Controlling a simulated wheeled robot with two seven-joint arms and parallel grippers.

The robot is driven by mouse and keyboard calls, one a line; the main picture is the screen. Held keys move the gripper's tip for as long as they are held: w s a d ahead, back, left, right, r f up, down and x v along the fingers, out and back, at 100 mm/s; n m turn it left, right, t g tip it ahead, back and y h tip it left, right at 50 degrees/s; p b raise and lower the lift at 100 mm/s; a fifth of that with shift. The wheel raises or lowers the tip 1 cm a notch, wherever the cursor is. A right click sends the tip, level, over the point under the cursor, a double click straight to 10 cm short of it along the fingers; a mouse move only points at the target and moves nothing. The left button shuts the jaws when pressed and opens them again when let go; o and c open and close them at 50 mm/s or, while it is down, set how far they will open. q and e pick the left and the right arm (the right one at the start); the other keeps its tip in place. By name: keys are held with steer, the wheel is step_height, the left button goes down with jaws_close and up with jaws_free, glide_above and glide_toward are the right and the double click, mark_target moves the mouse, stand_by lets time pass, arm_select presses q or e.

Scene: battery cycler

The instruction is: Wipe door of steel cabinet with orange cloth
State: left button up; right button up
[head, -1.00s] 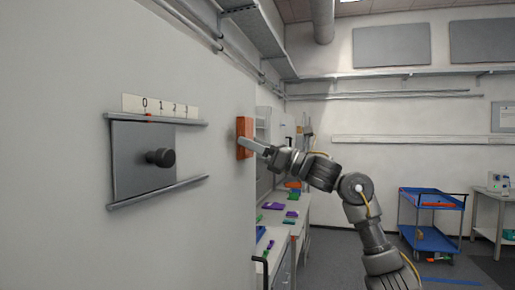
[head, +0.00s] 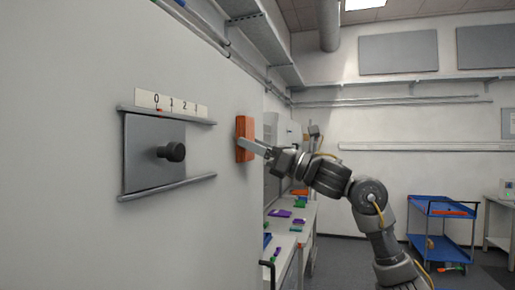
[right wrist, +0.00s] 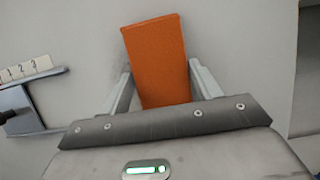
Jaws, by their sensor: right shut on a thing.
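The large pale grey cabinet door (head: 85,110) fills the left of the head view. The orange cloth (head: 243,135), a block-like folded piece, stands upright against it near its right edge. My right gripper (head: 250,146) is shut on the cloth, and the cloth appears to touch the door. In the right wrist view the cloth (right wrist: 158,60) sits between the two fingers, slightly tilted, with the grey door (right wrist: 75,35) behind it. My left gripper is not in view.
A grey plate with a black knob (head: 172,152) and a number strip (head: 180,105) sits between rails on the door. A bench (head: 285,240) with small coloured parts stands beyond the door edge. A blue cart (head: 440,247) stands at the right.

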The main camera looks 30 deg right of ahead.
mark_target(228, 139)
steer(key=shift+s+a+b, duration=0.5)
steer(key=shift+s+a, duration=0.65)
steer(key=shift+a, duration=0.25)
steer(key=shift+s+a+b, duration=0.3)
steer(key=shift+s+a, duration=0.95)
steer(key=shift+a, duration=0.1)
steer(key=shift+s+d, duration=0.3)
steer(key=shift+d, duration=0.05)
steer(key=shift+s+d+b, duration=0.7)
steer(key=shift+s+d, duration=0.95)
steer(key=shift+s, duration=0.25)
